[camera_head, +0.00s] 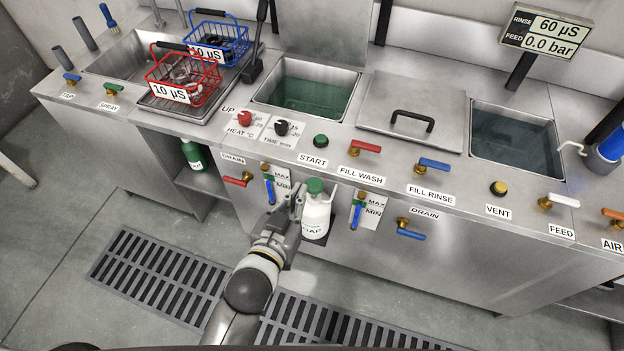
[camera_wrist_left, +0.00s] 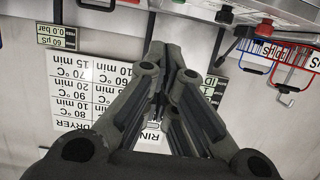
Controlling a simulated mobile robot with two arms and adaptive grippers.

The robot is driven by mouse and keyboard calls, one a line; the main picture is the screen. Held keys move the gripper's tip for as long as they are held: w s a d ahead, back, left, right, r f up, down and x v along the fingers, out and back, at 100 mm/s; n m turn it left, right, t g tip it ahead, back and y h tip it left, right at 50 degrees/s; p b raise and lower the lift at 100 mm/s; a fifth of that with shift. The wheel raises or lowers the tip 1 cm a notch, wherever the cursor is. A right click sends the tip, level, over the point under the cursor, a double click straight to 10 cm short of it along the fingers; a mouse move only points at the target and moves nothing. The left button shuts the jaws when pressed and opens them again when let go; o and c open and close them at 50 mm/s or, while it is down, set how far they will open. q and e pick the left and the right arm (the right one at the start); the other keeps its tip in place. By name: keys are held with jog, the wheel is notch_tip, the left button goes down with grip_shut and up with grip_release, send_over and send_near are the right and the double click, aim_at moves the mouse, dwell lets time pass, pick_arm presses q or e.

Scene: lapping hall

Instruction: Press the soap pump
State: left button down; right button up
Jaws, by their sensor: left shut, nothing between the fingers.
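The soap pump is a white bottle (camera_head: 316,220) with a green top (camera_head: 315,186), standing upright against the front of the steel bench, below the FILL WASH label. Its label is partly readable, and its left side is partly hidden by my left gripper. My left gripper (camera_head: 297,192) is shut and empty, fingers pointing up, just left of the green top. I cannot tell whether it touches the bottle. In the left wrist view the shut fingers (camera_wrist_left: 164,60) show in front of wall signs, and the bottle is not visible there.
Level gauges with blue valves (camera_head: 269,188) (camera_head: 357,212) flank the bottle. A red DRAIN lever (camera_head: 236,181) sits to the left, and a blue DRAIN lever (camera_head: 410,234) to the right. The bench edge with FILL WASH lever (camera_head: 365,146) overhangs. A floor grate (camera_head: 150,275) lies below.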

pick_arm(q)
jog(key=p, duration=0.1)
send_over(314, 184)
jog(key=s, duration=0.2)
jog(key=shift+w+a+f, duration=0.1)
jog(key=shift+f, duration=0.45)
jog(key=shift+w+a+f, duration=0.1)
jog(key=shift+f, duration=0.45)
notch_tip(314, 184, down, 3)
jog(key=shift+r, duration=0.15)
jog(key=shift+f, duration=0.8)
jog(key=shift+f+b, duration=0.75)
jog(key=shift+f, duration=0.7)
jog(key=shift+s, duration=0.1)
